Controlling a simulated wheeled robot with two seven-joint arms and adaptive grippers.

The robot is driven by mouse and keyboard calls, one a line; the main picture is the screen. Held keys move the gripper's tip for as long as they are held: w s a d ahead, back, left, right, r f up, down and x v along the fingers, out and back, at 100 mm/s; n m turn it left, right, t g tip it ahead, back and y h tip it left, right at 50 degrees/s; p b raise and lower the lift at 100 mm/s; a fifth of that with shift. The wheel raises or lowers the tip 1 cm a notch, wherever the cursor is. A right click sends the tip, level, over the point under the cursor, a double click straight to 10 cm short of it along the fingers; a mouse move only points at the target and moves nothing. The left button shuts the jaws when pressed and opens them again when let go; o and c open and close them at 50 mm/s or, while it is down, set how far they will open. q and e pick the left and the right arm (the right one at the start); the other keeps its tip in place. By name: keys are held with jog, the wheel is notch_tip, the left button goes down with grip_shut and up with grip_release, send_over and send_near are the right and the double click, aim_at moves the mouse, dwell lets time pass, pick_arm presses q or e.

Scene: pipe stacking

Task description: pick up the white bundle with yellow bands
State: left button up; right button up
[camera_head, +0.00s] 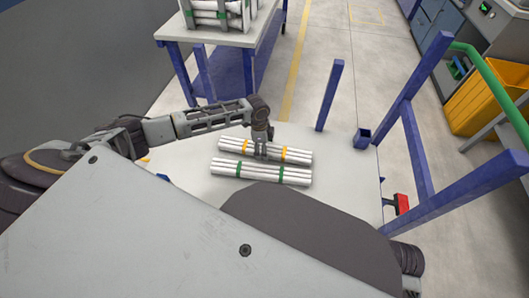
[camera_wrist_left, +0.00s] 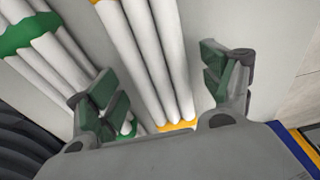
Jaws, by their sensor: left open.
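The white bundle with yellow bands (camera_head: 297,157) lies on the pale table top, behind and parallel to a white bundle with green bands (camera_head: 260,172). My left gripper (camera_head: 263,148) is over the middle of the yellow-banded bundle, between its two bands. In the left wrist view, the yellow-banded bundle (camera_wrist_left: 147,60) runs between the two open, green-padded fingers of the left gripper (camera_wrist_left: 168,86), with a gap on both sides. The green-banded bundle (camera_wrist_left: 55,50) shows beyond the left finger. My right gripper is not in view.
Blue posts (camera_head: 330,95) rise at the table's back and right. A second table (camera_head: 215,36) with a rack of white pipes stands at the back. A yellow bin (camera_head: 485,100) is at the far right. The table's right part is clear, and a small red object (camera_head: 402,203) is at its right edge.

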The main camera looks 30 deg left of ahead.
pick_arm(q)
jog(key=shift+f, duration=0.35)
jog(key=c, duration=1.4)
